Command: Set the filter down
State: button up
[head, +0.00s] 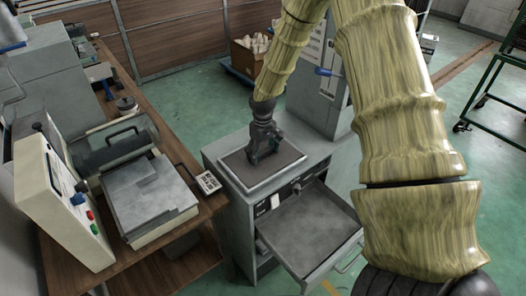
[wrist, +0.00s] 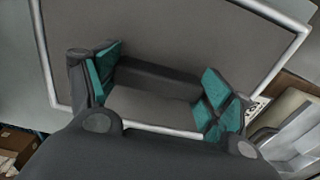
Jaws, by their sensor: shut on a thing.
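My gripper (head: 263,150) points down over the framed tray panel (head: 237,181) on top of the grey cabinet. In the wrist view, my gripper (wrist: 160,95) has its teal-padded fingers on either side of a dark grey block, which I take to be the filter (wrist: 158,78). The fingers are shut on it. The panel's pale rim (wrist: 47,70) runs around the filter in that view, and the filter is over the grey panel surface. In the head view the filter is mostly hidden by my gripper. I cannot tell whether it touches the panel.
An open drawer (head: 312,225) juts from the cabinet (head: 238,225) below the panel. A wooden bench (head: 150,262) at left carries a machine with a grey lid (head: 148,192) and a beige control box (head: 65,205). A grey column (head: 318,95) stands behind the panel.

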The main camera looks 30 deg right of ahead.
aim_at(263, 152)
jog(key=shift+f, duration=0.1)
jog(key=o, duration=1.1)
jog(key=shift+r+b, duration=1.65)
jog(key=shift+r, duration=4.5)
